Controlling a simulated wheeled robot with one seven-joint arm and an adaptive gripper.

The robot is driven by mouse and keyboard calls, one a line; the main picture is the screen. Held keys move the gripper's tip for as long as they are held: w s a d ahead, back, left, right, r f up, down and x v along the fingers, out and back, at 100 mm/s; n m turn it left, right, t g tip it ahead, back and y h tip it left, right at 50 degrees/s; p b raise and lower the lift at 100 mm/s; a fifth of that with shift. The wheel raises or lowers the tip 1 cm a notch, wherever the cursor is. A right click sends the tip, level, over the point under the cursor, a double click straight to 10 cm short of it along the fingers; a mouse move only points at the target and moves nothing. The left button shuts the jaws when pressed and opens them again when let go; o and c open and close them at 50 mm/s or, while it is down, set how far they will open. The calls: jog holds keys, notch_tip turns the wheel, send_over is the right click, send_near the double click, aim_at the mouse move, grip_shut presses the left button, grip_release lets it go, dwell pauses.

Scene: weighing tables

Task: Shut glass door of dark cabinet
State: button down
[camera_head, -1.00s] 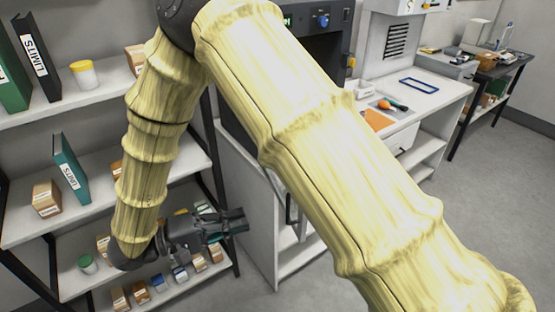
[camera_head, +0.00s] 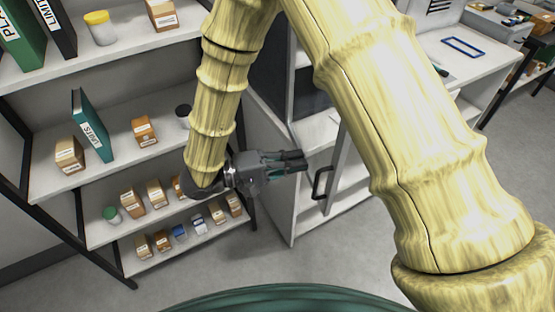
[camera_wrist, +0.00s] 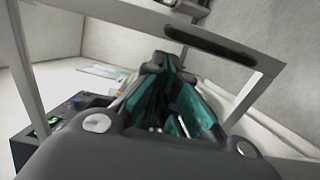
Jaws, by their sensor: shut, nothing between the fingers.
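The dark cabinet (camera_head: 268,68) stands on a white bench, partly hidden behind my arm. Its glass door (camera_head: 339,165) is open and sticks out in front of the bench, seen nearly edge-on as a pale frame. A black handle (camera_head: 320,183) is on the door's left side. My gripper (camera_head: 304,161) is shut and empty, just left of the door and slightly above the handle. In the wrist view, a pale door frame (camera_wrist: 244,100) with a dark handle (camera_wrist: 209,45) lies beyond my gripper (camera_wrist: 160,62). I cannot tell whether they touch.
A shelf rack (camera_head: 120,195) with boxes, binders and jars stands at the left, close to my forearm. The white bench (camera_head: 313,130) is behind my gripper. A blue frame-shaped item (camera_head: 465,47) lies on the counter at the right. Grey floor is clear below.

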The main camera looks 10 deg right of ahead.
aim_at(327, 156)
jog(key=d, duration=0.1)
jog(key=d+p, duration=0.1)
jog(key=d, duration=0.2)
jog(key=shift+s+d+r+p, duration=0.2)
jog(key=shift+s+r+p, duration=0.15)
jog(key=shift+s, duration=0.05)
jog(key=shift+w+d+f, duration=0.25)
jog(key=shift+w+d, duration=0.1)
jog(key=shift+w, duration=0.05)
jog(key=shift+s+r, duration=0.1)
jog(key=shift+s, duration=0.15)
jog(key=shift+w, duration=0.15)
